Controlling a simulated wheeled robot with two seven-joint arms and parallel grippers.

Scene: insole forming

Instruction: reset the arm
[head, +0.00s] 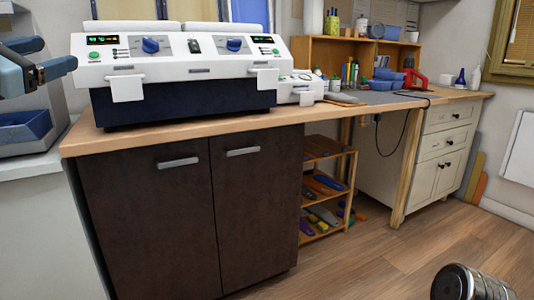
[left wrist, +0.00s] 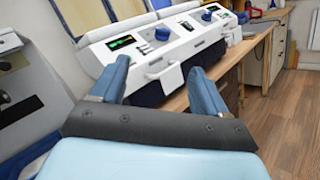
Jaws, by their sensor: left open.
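My left gripper (head: 57,54) is at the far left edge of the head view, with its two blue fingers apart and nothing between them. In the left wrist view its fingers (left wrist: 158,68) also stand wide apart and empty, pointing toward the forming machine. The white and dark blue forming machine (head: 185,68) stands on the wooden counter (head: 185,129). It has two blue knobs, green displays and two white front handles.
A blue tray (head: 25,130) sits in a grey unit at the left. Dark cabinet doors (head: 150,220) are under the counter. A shelf (head: 325,185) with tools stands beside them. The wooden floor between is clear.

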